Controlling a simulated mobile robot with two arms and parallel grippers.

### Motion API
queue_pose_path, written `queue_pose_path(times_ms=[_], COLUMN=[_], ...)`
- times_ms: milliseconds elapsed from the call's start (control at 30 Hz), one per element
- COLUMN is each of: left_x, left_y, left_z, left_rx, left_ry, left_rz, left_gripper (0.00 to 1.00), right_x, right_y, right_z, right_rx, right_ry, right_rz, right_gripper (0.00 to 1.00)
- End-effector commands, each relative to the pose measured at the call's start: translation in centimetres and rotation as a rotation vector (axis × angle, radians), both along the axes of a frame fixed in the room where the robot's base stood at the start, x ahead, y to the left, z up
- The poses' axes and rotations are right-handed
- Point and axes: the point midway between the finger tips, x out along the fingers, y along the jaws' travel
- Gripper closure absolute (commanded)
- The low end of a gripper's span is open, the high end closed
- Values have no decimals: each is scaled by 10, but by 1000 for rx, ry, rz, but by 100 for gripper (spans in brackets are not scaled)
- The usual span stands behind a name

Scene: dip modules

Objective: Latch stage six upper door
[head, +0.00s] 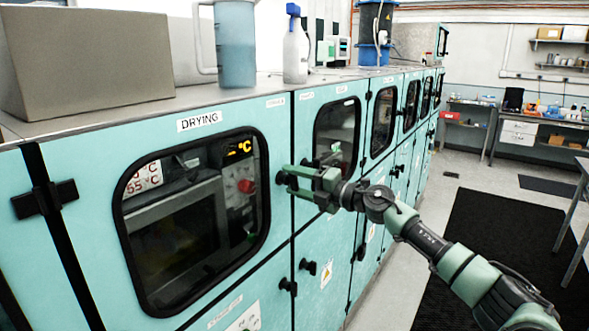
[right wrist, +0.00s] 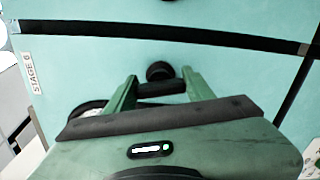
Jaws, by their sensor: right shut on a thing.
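The stage six upper door is the teal door (head: 190,215) with a wide black-rimmed window, marked DRYING; it looks flush with its frame. In the right wrist view a STAGE 6 label (right wrist: 33,73) shows on the door (right wrist: 90,65). Its black latch (head: 280,178) is at the door's right edge. My right gripper (head: 293,180) reaches it from the right. In the right wrist view the latch's round knob (right wrist: 159,71) and short black bar show between the fingers, which are shut on the latch. My left gripper is out of view.
The neighbouring door (head: 337,130) has its own black handle close to my right gripper. Lower doors carry black latches below. A grey box (head: 90,60), a blue jug (head: 235,45) and a white bottle (head: 296,50) stand on top. Floor with a black mat (head: 500,235) lies to the right.

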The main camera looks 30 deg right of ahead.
Motion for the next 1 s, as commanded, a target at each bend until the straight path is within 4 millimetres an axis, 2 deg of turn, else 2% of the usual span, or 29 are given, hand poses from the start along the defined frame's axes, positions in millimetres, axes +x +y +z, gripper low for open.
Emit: queue_pose_path(times_ms=[33,333,1000], left_x=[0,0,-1], left_y=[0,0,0], left_z=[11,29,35], left_rx=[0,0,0], left_ry=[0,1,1], left_rz=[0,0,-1], left_gripper=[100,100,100], right_x=[0,0,0], right_y=[-1,-1,-1], right_z=[5,2,-1], right_rx=[35,184,244], right_ry=[15,76,100], right_rz=[-1,-2,-2], right_gripper=[88,88,88])
